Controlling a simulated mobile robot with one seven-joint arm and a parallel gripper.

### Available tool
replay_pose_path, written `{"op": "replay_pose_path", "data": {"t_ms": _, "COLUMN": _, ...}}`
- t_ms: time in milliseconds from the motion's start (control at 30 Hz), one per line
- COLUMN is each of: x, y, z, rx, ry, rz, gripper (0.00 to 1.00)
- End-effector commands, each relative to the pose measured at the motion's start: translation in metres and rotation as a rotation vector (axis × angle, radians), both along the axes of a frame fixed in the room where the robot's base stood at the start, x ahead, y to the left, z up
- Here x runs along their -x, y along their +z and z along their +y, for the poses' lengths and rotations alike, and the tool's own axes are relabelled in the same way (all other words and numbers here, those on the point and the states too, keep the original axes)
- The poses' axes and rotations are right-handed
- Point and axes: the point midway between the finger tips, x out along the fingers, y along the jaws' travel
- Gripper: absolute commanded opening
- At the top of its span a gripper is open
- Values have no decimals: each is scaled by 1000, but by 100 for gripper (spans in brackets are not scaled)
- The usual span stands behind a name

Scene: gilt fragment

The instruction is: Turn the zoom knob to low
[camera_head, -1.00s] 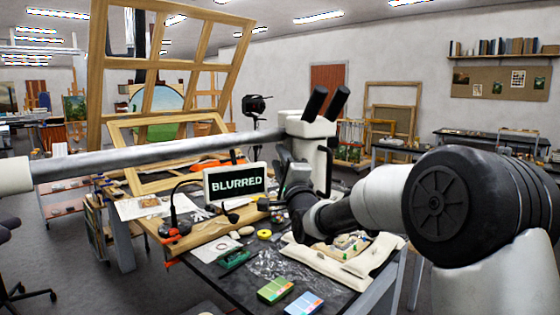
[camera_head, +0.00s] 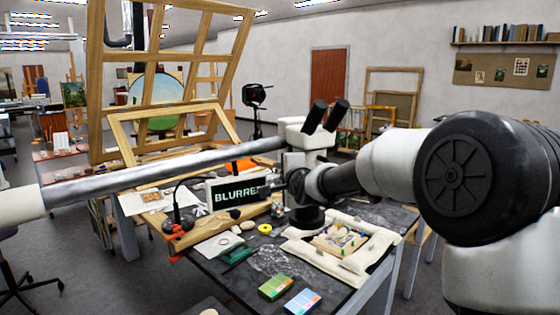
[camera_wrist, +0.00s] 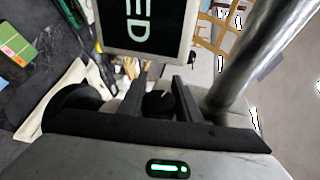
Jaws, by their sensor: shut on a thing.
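The microscope (camera_head: 305,137) has a white head with two black eyepieces on a long silver boom (camera_head: 160,165). My gripper (camera_head: 268,188) reaches in low beside the microscope, in front of the right edge of a sign (camera_head: 232,192) reading "BLURRED", whose last letter it partly covers. In the wrist view my gripper (camera_wrist: 162,80) has its two dark fingers on either side of a dark round knob (camera_wrist: 158,103), shut on it. The knob's markings and setting cannot be read. In the head view I cannot make out the knob.
A padded white frame holding a small gilt fragment (camera_head: 340,240) lies right of the microscope on the dark table. Green and blue colour cards (camera_head: 303,301) lie at the front edge. The boom also crosses the wrist view (camera_wrist: 265,55). Wooden frames stand behind.

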Motion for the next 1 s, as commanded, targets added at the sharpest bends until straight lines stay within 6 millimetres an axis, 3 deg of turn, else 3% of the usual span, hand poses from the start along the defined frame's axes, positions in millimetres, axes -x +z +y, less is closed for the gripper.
{"op": "replay_pose_path", "data": {"t_ms": 400, "x": 2, "y": -6, "z": 1, "rx": 117, "ry": 1, "rz": 183, "gripper": 8}}
{"op": "replay_pose_path", "data": {"t_ms": 1000, "x": 3, "y": -10, "z": -2, "rx": 138, "ry": -1, "rz": 217, "gripper": 8}}
